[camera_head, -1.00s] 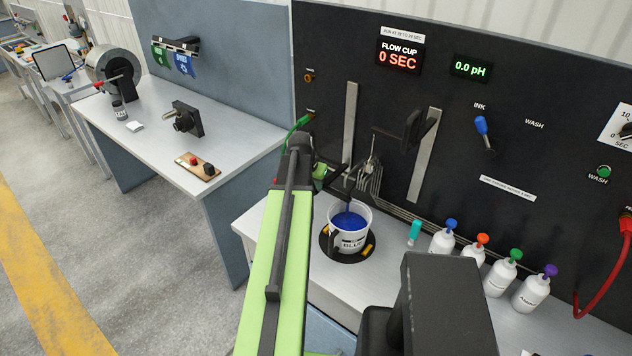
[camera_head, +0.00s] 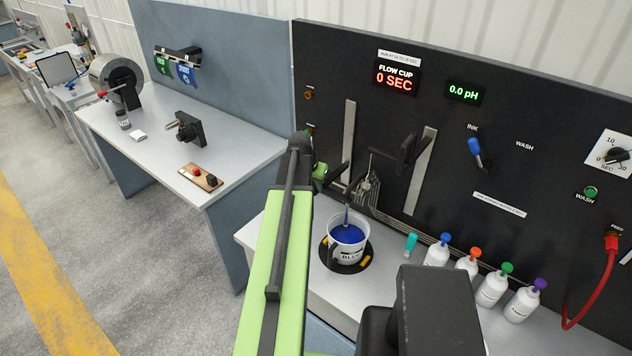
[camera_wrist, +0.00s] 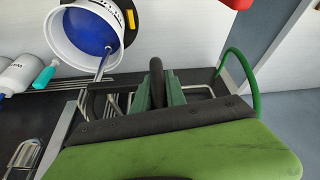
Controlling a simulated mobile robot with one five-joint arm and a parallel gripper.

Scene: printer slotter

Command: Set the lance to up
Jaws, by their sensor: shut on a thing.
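The lance (camera_head: 346,216) shows as a thin rod with its lower end in the blue ink of a white bucket labelled BLUE (camera_head: 349,256). In the wrist view the lance rod (camera_wrist: 103,63) also reaches into the bucket (camera_wrist: 74,50). My gripper (camera_wrist: 158,93) is shut on a black handle (camera_wrist: 155,72) that stands between its two green fingers. In the head view my gripper (camera_head: 330,176) is beside the left metal rail (camera_head: 349,130), partly hidden by my arm. Where the handle joins the lance is hidden.
A second rail (camera_head: 421,170) with a black handle (camera_head: 408,149) is right of my gripper. Several bottles (camera_head: 437,252) with coloured caps stand to the right. A blue INK lever (camera_head: 475,149) is on the panel. A grey side table (camera_head: 157,150) stands left.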

